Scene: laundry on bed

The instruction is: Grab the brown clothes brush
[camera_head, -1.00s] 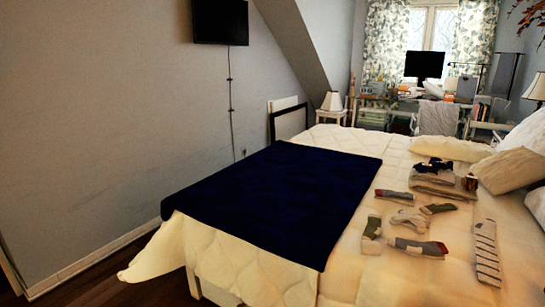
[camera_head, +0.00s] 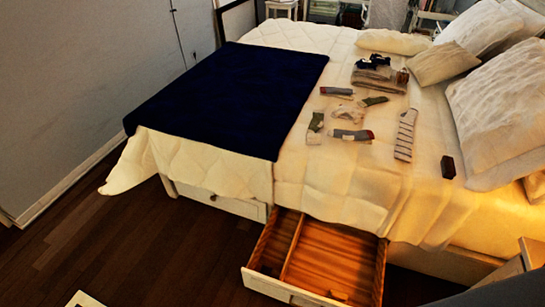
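A small dark brown block (camera_head: 447,167) lies on the right side of the bed, beside the pillows; it looks like the clothes brush, but bristles cannot be made out. A smaller brown item (camera_head: 402,76) sits at the right end of the folded clothes pile, too small to identify. Neither of my grippers is in view.
The bed (camera_head: 345,190) holds a dark blue blanket (camera_head: 235,95), several socks, a striped cloth (camera_head: 405,135), folded clothes (camera_head: 378,75) and pillows (camera_head: 498,100). Dark floor (camera_head: 130,240) is clear at left.

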